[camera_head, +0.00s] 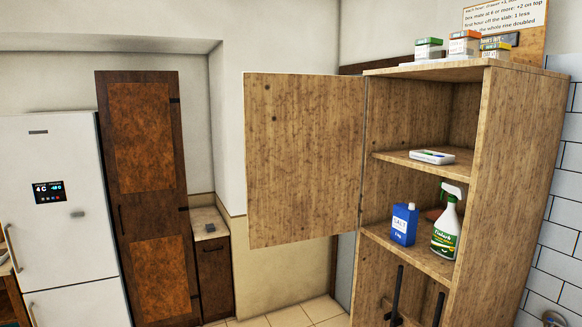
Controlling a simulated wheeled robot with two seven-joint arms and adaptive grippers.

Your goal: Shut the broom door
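Two tall doors show, and I cannot tell from labels which is the broom door. A light wooden door (305,160) stands wide open, swung out to the left of the wooden cabinet (515,180). The cabinet's upper shelves are exposed. A tall dark-brown panelled door (148,200) stands beside the fridge, with a black handle on its left side and hinges on its right edge. Whether it is fully shut is unclear. Neither of my grippers is in view.
The white fridge (60,200) is at left. Small boxes (464,43) stand on top. Lower doors have black handles (395,295). Tiled floor (290,317) shows below.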

